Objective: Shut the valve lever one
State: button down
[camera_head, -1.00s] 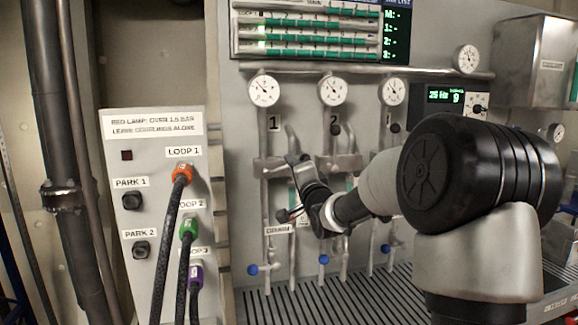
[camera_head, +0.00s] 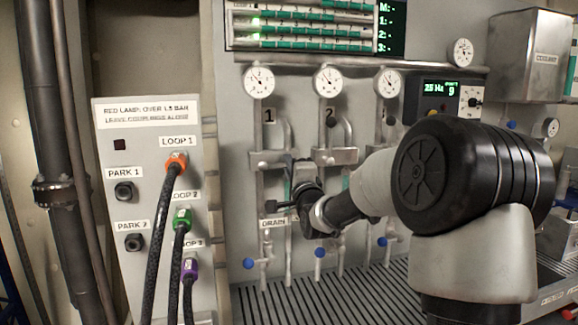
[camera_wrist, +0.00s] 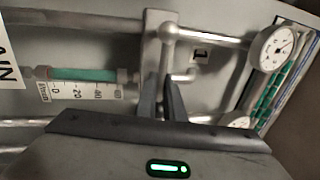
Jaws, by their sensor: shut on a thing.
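Valve one's pipework stands under the gauge marked 1 (camera_head: 258,82), with a metal cross bracket (camera_head: 272,160) on it. My gripper (camera_head: 290,168) is at this bracket, covering part of valve one's pipes. In the wrist view, my two dark fingers (camera_wrist: 161,88) are close together around a slim grey metal lever (camera_wrist: 165,60). A round metal ball (camera_wrist: 168,32) is at the lever's far end. The number 1 label (camera_wrist: 200,55) shows beside it. The fingers hide the lever's near part, so its exact angle cannot be told from the head view.
Gauges and pipes of other valves (camera_head: 328,82) stand to the right. Blue-knobbed drain taps (camera_head: 248,263) are below, over a slatted grating (camera_head: 330,300). A white panel (camera_head: 125,200) with hoses on orange, green and purple couplings stands at left. A green sight tube (camera_wrist: 85,74) is near my fingers.

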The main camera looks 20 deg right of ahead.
jog(key=c, duration=1.9)
grip_release()
jog(key=shift+o, duration=0.2)
jog(key=s+f, duration=0.1)
jog(key=s, duration=0.7)
jog(key=s+f, duration=0.2)
jog(key=s, duration=0.7)
jog(key=shift+f, duration=0.25)
